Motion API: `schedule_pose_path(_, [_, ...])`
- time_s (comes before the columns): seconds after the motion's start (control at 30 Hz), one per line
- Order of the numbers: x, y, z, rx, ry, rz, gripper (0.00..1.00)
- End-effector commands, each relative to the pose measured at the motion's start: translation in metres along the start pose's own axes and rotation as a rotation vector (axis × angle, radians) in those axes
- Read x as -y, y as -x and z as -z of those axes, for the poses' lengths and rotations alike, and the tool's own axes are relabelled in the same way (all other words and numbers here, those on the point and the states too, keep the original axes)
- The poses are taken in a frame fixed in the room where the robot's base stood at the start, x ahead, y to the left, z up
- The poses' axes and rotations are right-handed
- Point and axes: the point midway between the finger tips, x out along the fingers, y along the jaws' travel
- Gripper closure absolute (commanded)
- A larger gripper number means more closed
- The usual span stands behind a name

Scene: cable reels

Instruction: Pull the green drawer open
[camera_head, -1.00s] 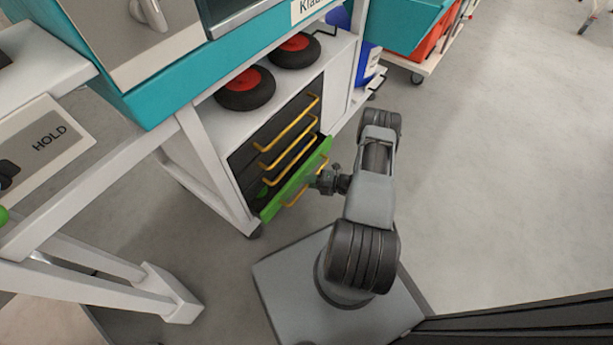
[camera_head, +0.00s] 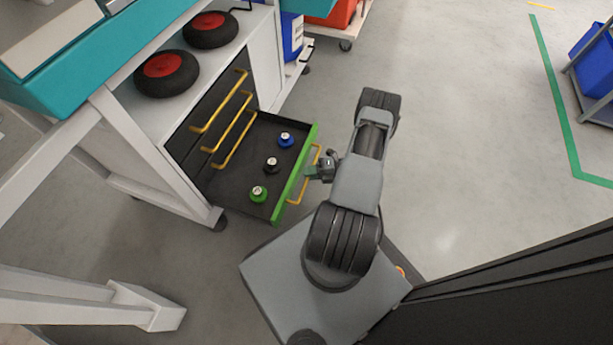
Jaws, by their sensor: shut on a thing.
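The green drawer (camera_head: 294,178) is the lowest drawer of a dark cabinet and stands well out of it. Its front is green with a yellow handle (camera_head: 297,194). Inside lie a blue reel (camera_head: 285,140), a black reel (camera_head: 271,165) and a green reel (camera_head: 258,194) on the dark drawer floor. My gripper (camera_head: 318,172) is shut on the yellow handle at the drawer front. The fingertips are small in this view and partly hidden by the gripper body.
Above the open drawer, several shut dark drawers with yellow handles (camera_head: 230,118) remain in the cabinet. Two black wheels with red hubs (camera_head: 167,65) lie on the shelf above. A white table leg (camera_head: 130,305) stands at lower left. The grey floor at right (camera_head: 470,140) is clear.

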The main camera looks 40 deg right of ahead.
Motion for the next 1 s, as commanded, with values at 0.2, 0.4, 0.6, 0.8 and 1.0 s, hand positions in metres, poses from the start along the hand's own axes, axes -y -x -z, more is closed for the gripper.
schedule_pose_path(0.2, [0.0015,0.0063,-0.0006,0.004,0.0,-0.001,1.0])
schedule_pose_path(0.4, [0.0018,0.0083,-0.0007,0.009,-0.002,-0.002,1.0])
schedule_pose_path(0.6, [0.0018,0.0085,-0.0009,0.012,-0.003,-0.002,0.75])
schedule_pose_path(0.8, [0.0015,0.0079,-0.0012,0.011,-0.002,-0.002,0.61])
schedule_pose_path(1.0, [0.001,0.0079,-0.0011,0.009,-0.002,-0.002,0.61])
